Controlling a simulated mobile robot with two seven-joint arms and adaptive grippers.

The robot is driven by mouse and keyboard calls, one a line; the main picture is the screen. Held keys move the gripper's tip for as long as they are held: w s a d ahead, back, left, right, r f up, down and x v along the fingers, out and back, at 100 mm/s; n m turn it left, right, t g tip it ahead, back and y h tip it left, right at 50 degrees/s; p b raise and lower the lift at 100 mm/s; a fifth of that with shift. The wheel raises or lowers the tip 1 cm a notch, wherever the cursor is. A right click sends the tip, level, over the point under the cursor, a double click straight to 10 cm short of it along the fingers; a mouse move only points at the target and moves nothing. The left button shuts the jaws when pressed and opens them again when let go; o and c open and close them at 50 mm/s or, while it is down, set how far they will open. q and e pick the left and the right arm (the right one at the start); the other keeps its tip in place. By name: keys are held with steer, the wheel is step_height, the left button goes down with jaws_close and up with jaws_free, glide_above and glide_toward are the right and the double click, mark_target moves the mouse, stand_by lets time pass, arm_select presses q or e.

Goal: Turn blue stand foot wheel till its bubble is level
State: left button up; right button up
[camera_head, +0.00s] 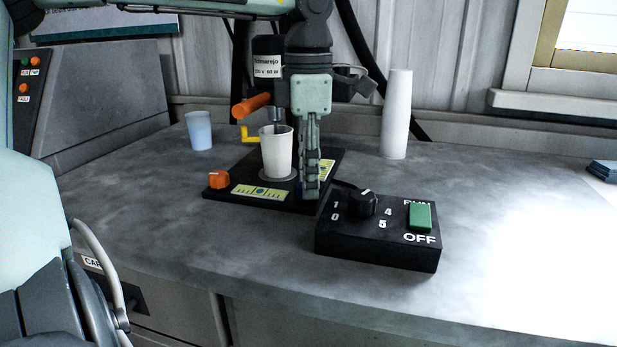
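The disperser's black stand base (219,193) lies flat on the bench. An orange foot wheel (219,179) sits at its front left corner. A yellow level strip (258,192) with a greenish bubble window lies along the front edge. A second yellow strip (325,169) shows partly behind my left gripper. My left gripper (309,192) points straight down at the front right corner of the base. Only a sliver of blue shows by its fingertips, so the blue wheel is mostly hidden. Contact and finger gap cannot be made out. My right gripper is not in view.
A white cup (276,153) stands on the base under the disperser head. An orange handle (252,105) and yellow crank (249,136) jut left. A black control box (376,244) sits close at front right. A blue cup (199,131) and white cup stack (396,115) stand behind.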

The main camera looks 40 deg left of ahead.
arm_select(q)
step_height(320, 180, up, 11)
steer(key=shift+r, duration=0.15)
stand_by(0.7)
